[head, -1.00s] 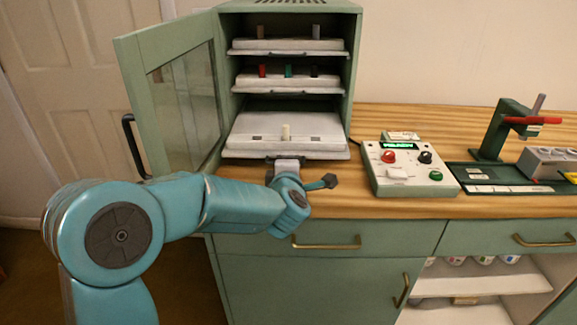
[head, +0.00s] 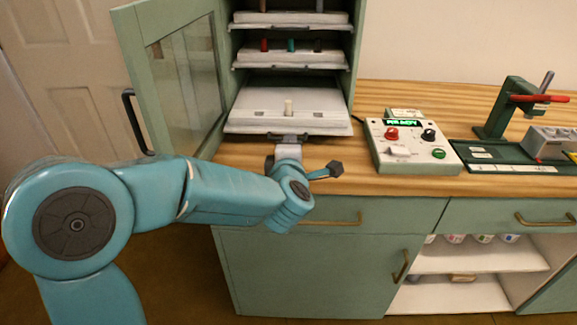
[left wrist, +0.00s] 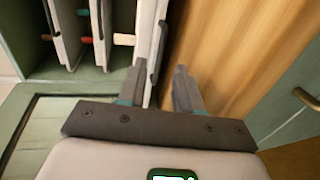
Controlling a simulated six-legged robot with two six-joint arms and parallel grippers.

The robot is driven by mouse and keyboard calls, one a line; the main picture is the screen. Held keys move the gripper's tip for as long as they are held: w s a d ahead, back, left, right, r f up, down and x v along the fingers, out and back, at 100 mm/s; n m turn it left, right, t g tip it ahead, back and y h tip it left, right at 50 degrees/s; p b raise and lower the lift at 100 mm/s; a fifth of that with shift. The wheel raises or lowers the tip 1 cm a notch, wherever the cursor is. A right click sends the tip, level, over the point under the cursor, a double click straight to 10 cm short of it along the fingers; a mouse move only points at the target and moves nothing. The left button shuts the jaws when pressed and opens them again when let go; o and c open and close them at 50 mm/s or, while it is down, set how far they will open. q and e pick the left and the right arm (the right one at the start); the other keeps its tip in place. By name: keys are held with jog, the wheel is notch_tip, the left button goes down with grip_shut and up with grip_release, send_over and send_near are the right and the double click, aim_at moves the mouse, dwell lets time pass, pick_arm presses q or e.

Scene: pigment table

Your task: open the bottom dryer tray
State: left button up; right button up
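The bottom dryer tray (head: 255,122) is a pale shelf low in the green dryer cabinet, with one cream peg on it. Its front edge seems to reach farther forward than the trays above. My left gripper (head: 290,140) is at the dark handle in the middle of the tray's front. In the left wrist view my left gripper's fingers (left wrist: 160,72) are apart, with the dark handle (left wrist: 158,48) showing between them. I cannot tell whether either finger touches it. My right gripper is not in view.
The dryer's glass door (head: 183,90) stands open on the left. Two upper trays hold pegs; the middle one (head: 275,58) is nearest above. A control box (head: 412,160) and a green press stand (head: 500,105) are to the right.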

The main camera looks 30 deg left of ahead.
pick_arm(q)
jog(key=p+v, duration=0.1)
jog(key=v, duration=1)
jog(key=shift+s+d, duration=0.1)
jog(key=w+d+f+m+g+h, duration=0.15)
jog(key=d+f+m+h, duration=0.4)
jog(key=f, duration=0.75)
jog(key=d+f+m+g+h, duration=0.25)
jog(key=f+m, duration=0.55)
jog(key=f, duration=0.5)
jog(key=s+d+f+m+g+h, duration=0.25)
jog(key=s+f+m+g, duration=0.2)
jog(key=s+f, duration=0.5)
jog(key=s+d+f+m+g+h, duration=0.2)
jog(key=s+d+f+m+g, duration=0.25)
jog(key=s+f, duration=0.45)
notch_tip(320, 180, up, 16)
jog(key=p, duration=1.4)
jog(key=shift+a+f, duration=0.15)
jog(key=shift+f, duration=0.05)
